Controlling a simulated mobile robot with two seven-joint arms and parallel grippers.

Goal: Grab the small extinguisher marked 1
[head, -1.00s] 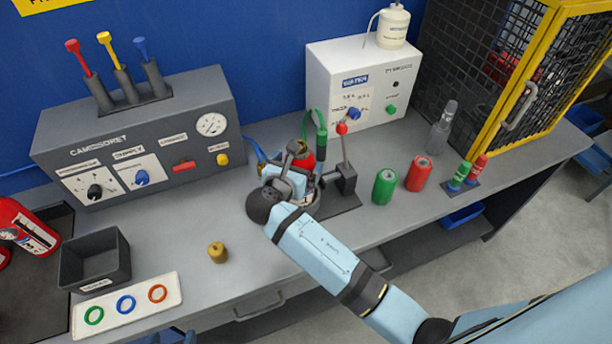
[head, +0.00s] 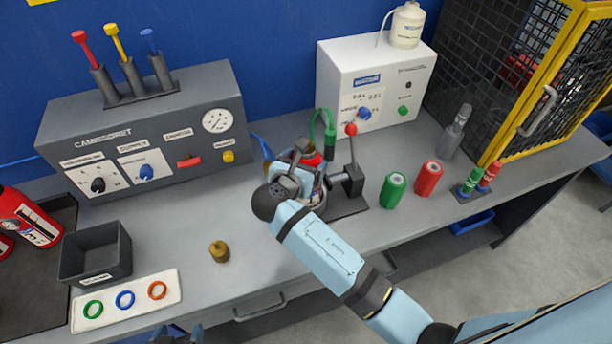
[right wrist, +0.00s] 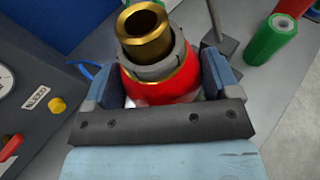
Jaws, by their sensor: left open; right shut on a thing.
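My right gripper (head: 305,180) is shut on a red extinguisher (head: 312,157) at the stand with the red-knobbed lever (head: 346,205). In the right wrist view the red body (right wrist: 165,88) sits between the two blue fingers, with an open brass neck (right wrist: 146,32) and grey collar on top. No number shows on it. In the head view the arm hides most of it. Another red extinguisher (head: 28,218) stands on the dark mat at the left, with a second one cut off beside it; I cannot read their marks. My left gripper (head: 178,335) just shows at the bottom edge, open.
A grey panel box (head: 150,135) and a white box (head: 372,85) stand at the back. A green can (head: 393,190) and red can (head: 428,179) stand right of the stand. A brass piece (head: 219,251), dark bin (head: 95,254) and ring tray (head: 125,301) are at front left.

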